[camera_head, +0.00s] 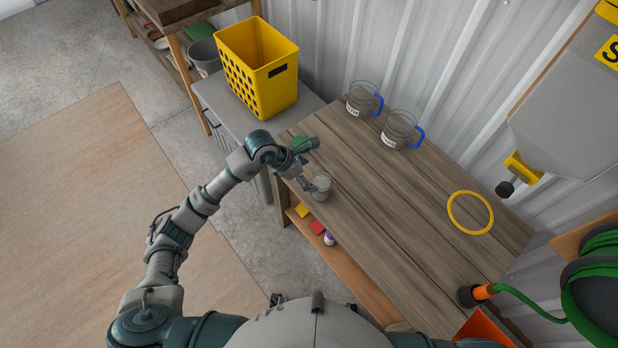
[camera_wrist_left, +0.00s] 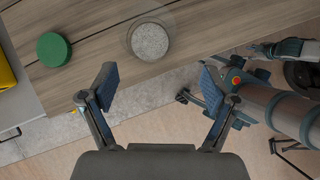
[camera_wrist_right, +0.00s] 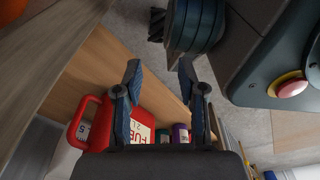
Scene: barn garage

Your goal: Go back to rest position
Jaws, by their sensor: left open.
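My left gripper (camera_head: 308,166) is over the near left edge of the wooden workbench (camera_head: 400,190). In the left wrist view it (camera_wrist_left: 158,82) is open, with nothing between its fingers. A small glass jar (camera_head: 321,187) with grey grainy content stands on the bench close beside it; the jar also shows ahead of the fingers in the left wrist view (camera_wrist_left: 150,41). A round green lid (camera_wrist_left: 53,49) lies left of the jar. My right gripper (camera_wrist_right: 160,82) is open and empty in the right wrist view; the head view does not show its fingers.
Two glass mugs with blue handles (camera_head: 362,100) (camera_head: 398,131) and a yellow ring (camera_head: 470,212) are on the bench. A yellow basket (camera_head: 257,66) stands on a grey cabinet at the left. A red fuel can (camera_wrist_right: 142,120) is below my right gripper. The floor at left is clear.

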